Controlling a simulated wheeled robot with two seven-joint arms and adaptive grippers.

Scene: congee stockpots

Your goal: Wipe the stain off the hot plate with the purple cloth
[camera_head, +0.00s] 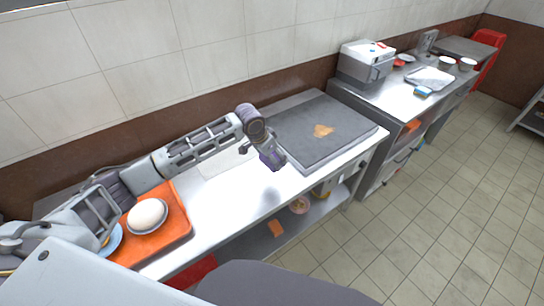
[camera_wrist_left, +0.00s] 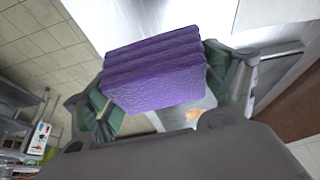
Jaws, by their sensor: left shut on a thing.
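The purple cloth (camera_wrist_left: 155,72) is a folded, layered block between the fingers of my left gripper (camera_wrist_left: 165,95), which is shut on it. In the head view my left gripper (camera_head: 272,155) is above the counter, at the left edge of the hot plate, and the cloth is mostly hidden there. The hot plate (camera_head: 300,112) is a dark grey square slab on the counter. An orange-brown stain (camera_head: 323,130) lies on its surface, to the right of the gripper and apart from it. The stain also shows partly in the left wrist view (camera_wrist_left: 214,118). My right gripper is not in view.
An orange tray (camera_head: 178,222) with a white round thing (camera_head: 147,215) sits on the counter at left. The steel counter (camera_head: 235,205) is clear in front. A grey box appliance (camera_head: 366,62) stands on the farther counter.

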